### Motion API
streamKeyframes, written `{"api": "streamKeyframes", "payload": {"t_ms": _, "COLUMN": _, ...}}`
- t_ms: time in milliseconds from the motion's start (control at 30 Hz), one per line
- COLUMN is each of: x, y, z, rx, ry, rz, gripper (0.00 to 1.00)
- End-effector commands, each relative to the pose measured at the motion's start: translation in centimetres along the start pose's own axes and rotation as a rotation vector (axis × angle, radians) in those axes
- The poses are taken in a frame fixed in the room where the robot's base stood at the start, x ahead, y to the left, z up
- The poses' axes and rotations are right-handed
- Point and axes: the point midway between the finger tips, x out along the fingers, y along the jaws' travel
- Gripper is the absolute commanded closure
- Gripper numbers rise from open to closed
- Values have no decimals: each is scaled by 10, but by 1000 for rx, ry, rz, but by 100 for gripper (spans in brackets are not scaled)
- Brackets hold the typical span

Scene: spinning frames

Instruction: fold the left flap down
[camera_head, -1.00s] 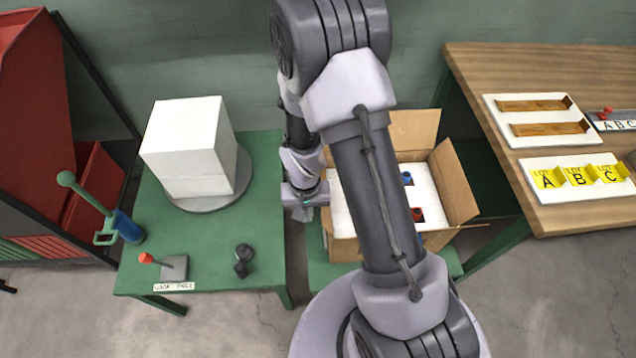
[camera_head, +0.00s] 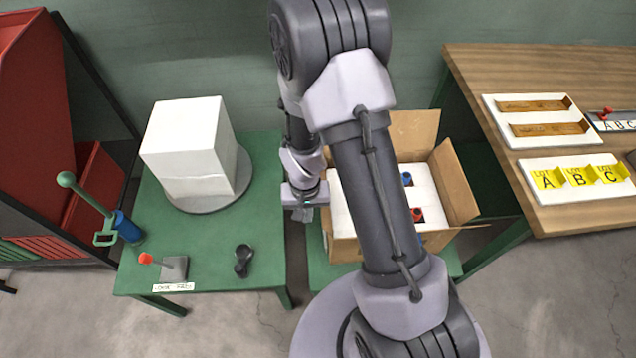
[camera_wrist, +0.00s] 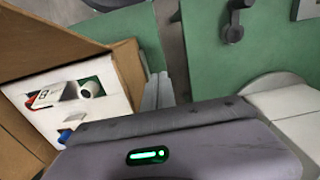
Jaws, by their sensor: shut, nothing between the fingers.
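The open cardboard box (camera_head: 343,249) stands right of my gripper (camera_head: 303,212) in the head view, partly hidden behind my arm. Its back flap (camera_head: 414,130) stands up and its right flap (camera_head: 455,185) leans outward. The left flap is not clear in the head view. In the wrist view a brown panel (camera_wrist: 129,72) stands at the box side nearest my gripper (camera_wrist: 158,92); I cannot tell if it is the left flap or the wall. My gripper is shut and empty, just left of the box. Contact is not clear.
A white insert (camera_head: 341,206) with red and blue items fills the box. A green table (camera_head: 210,255) at left holds a white block (camera_head: 188,145) on a round plate and a black part (camera_head: 243,260). A wooden table (camera_head: 560,75) stands at right.

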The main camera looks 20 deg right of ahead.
Motion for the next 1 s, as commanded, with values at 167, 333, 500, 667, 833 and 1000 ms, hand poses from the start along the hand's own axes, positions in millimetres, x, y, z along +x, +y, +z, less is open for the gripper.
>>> {"api": "streamKeyframes", "payload": {"t_ms": 167, "x": 0, "y": 0, "z": 0, "rx": 0, "ry": 0, "rz": 0, "gripper": 100}}
{"api": "streamKeyframes", "payload": {"t_ms": 333, "x": 0, "y": 0, "z": 0, "rx": 0, "ry": 0, "rz": 0, "gripper": 100}}
{"api": "streamKeyframes", "payload": {"t_ms": 500, "x": -4, "y": 6, "z": 0, "rx": 2, "ry": 0, "rz": 0, "gripper": 100}}
{"api": "streamKeyframes", "payload": {"t_ms": 667, "x": -14, "y": 24, "z": 0, "rx": 3, "ry": 0, "rz": 0, "gripper": 100}}
{"api": "streamKeyframes", "payload": {"t_ms": 833, "x": -24, "y": 43, "z": 0, "rx": 3, "ry": -1, "rz": 0, "gripper": 100}}
{"api": "streamKeyframes", "payload": {"t_ms": 1000, "x": -31, "y": 59, "z": 0, "rx": 3, "ry": 0, "rz": 0, "gripper": 100}}
